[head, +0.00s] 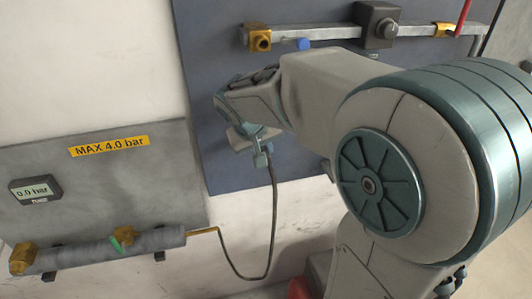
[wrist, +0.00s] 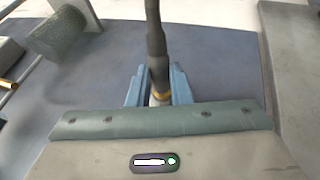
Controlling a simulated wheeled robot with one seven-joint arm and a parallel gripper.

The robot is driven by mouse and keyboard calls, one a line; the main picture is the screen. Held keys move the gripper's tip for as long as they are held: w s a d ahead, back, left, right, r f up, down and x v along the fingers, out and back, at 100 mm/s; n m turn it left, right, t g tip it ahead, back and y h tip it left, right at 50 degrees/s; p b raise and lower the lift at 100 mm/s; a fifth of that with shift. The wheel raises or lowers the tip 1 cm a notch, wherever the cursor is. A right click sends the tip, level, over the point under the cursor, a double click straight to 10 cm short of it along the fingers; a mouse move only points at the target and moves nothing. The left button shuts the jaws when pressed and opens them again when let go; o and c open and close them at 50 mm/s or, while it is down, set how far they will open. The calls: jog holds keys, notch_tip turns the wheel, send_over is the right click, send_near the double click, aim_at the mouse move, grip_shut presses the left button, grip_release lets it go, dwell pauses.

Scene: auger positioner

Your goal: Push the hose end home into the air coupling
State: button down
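My gripper (head: 262,152) is in front of the blue-grey panel, below the upper pipe. In the wrist view its two blue fingers (wrist: 159,88) are closed on the dark hose (wrist: 156,45), near a brass-coloured ring. In the head view the hose (head: 274,215) hangs from the fingers and curves to the lower pipe. The tip of the hose end is hidden by the gripper. A brass fitting (head: 258,38), which looks like the air coupling, is at the left end of the upper pipe, above and apart from my gripper.
A display (head: 36,190) reads 0.0 bar, near a yellow "MAX 4.0 bar" label (head: 108,146).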

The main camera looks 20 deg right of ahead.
jog(key=shift+s, duration=0.1)
dwell(0.4)
jog(key=shift+s+f+b, duration=0.15)
jog(key=shift+s+b, duration=0.45)
jog(key=shift+s, duration=1.55)
jog(key=shift+s, duration=0.3)
jog(key=shift+s, duration=0.5)
jog(key=s+r+p, duration=0.3)
jog(key=r+p, duration=0.3)
jog(key=r, duration=0.7)
jog(key=s+r+p, duration=0.3)
jog(key=r+p, duration=0.4)
jog(key=r, duration=0.6)
jog(key=shift+r, duration=0.25)
jog(key=shift+w, duration=0.15)
send_over(271, 169)
jog(key=s, duration=0.2)
jog(key=shift+w+a+r+g, duration=0.15)
jog(key=shift+w+a+g, duration=0.15)
jog(key=shift+g, duration=0.1)
dwell(0.6)
